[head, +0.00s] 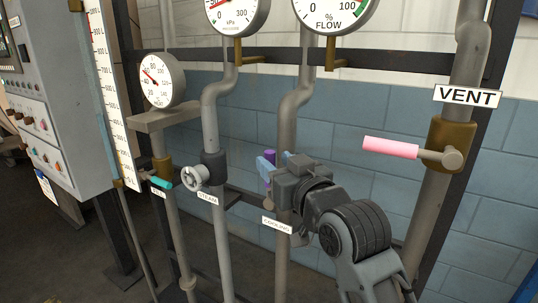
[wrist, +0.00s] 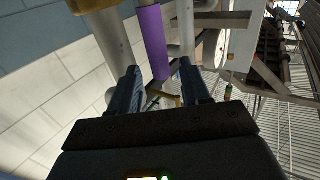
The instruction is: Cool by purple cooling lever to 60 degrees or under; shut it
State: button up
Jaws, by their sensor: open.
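The purple cooling lever (head: 270,155) shows only as a small piece in the head view, at the pipe above the COOLING label (head: 277,225); my gripper hides the rest. In the wrist view the lever (wrist: 154,42) is a long purple grip reaching down toward the gap between my fingertips. My gripper (head: 276,162) is open, with its blue fingers near the lever; the wrist view shows both fingers (wrist: 158,75) apart. I cannot tell whether a finger touches it. A round gauge (head: 162,80) with a red needle stands at left; its needle points up and left, and its exact reading is unclear.
The teal FILL lever (head: 160,182) and the round STEAM valve wheel (head: 194,177) are to the left. The pink VENT lever (head: 390,147) sticks out at right, above my arm. kPa (head: 237,14) and FLOW (head: 335,12) gauges hang above. A control panel (head: 55,115) stands far left.

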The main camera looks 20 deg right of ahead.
aim_at(272, 160)
jog(key=shift+w+a, duration=0.1)
jog(key=shift+w, duration=1.65)
grip_shut()
